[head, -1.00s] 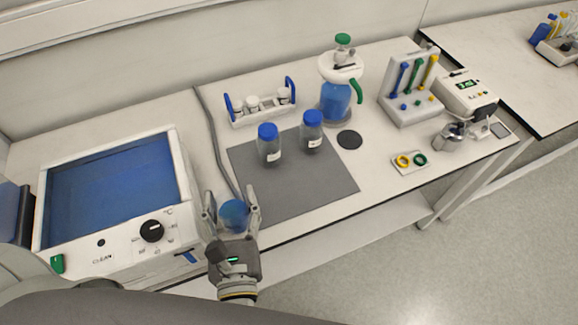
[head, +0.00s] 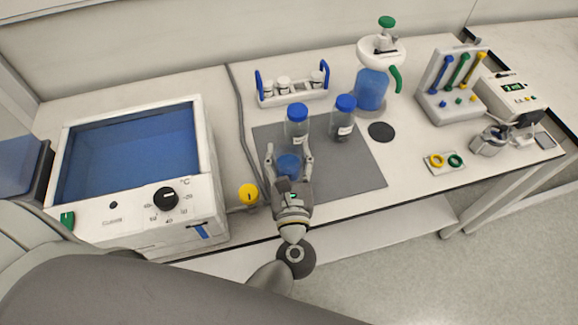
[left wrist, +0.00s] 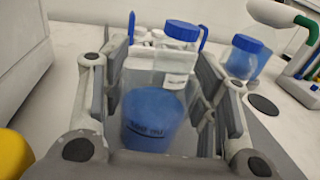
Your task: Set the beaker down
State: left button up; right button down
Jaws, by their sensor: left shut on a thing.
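The beaker (head: 288,164), with blue contents, is between the fingers of my left gripper (head: 289,163), which is shut on it. In the left wrist view the beaker (left wrist: 152,120) stands upright between the two grey fingers, with dark markings on its side. In the head view it appears over the front left part of the dark grey mat (head: 345,185); whether it touches the mat cannot be told. My right gripper is not in view.
Two blue-capped bottles (head: 297,125) (head: 343,120) stand on the mat just beyond the beaker. A blue bath (head: 135,155) is to the left, with a yellow knob (head: 248,194) beside it. A bottle rack (head: 292,90) stands behind. The mat's front right is clear.

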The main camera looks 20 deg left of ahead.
aim_at(288, 156)
pick_arm(q)
jog(key=f+b, duration=0.2)
jog(key=f, duration=0.1)
jog(key=shift+w+f, duration=0.2)
jog(key=shift+f, duration=0.05)
jog(key=shift+r, duration=0.1)
jog(key=shift+f+b, duration=0.25)
jog(key=shift+b, duration=0.1)
jog(key=o, duration=1.2)
jog(key=shift+r, duration=0.1)
